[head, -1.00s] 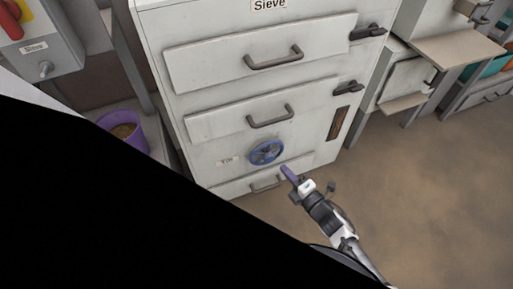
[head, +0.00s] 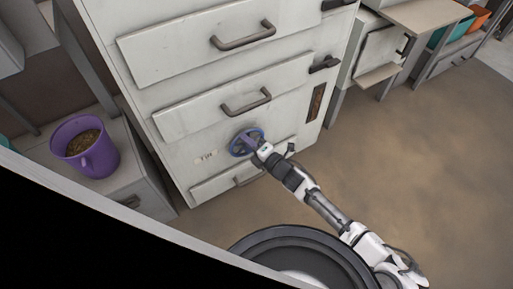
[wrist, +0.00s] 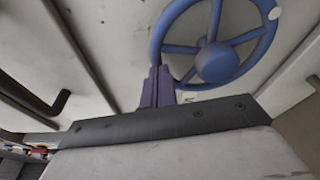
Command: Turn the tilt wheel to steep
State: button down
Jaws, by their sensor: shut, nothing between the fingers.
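The blue tilt wheel (head: 240,143) is on the lower front of the white sieve cabinet, with a small label (head: 205,157) to its left, too small to read. In the wrist view the wheel (wrist: 217,62) shows its spokes, hub and a pale round spot on its rim at the upper right. My gripper (head: 252,143) is at the wheel in the head view and hides part of its right side. In the wrist view my gripper (wrist: 157,88) has its purple fingers together, at the lower left of the rim. I cannot tell whether they touch it.
Drawers with dark handles (head: 246,102) are above the wheel, and a lower drawer handle (head: 250,178) is just below. A purple bucket of pellets (head: 85,147) stands on a shelf at the left. The brown floor (head: 410,160) at the right is clear.

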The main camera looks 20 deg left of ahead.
jog(key=shift+w+a, duration=0.25)
jog(key=shift+a, duration=0.25)
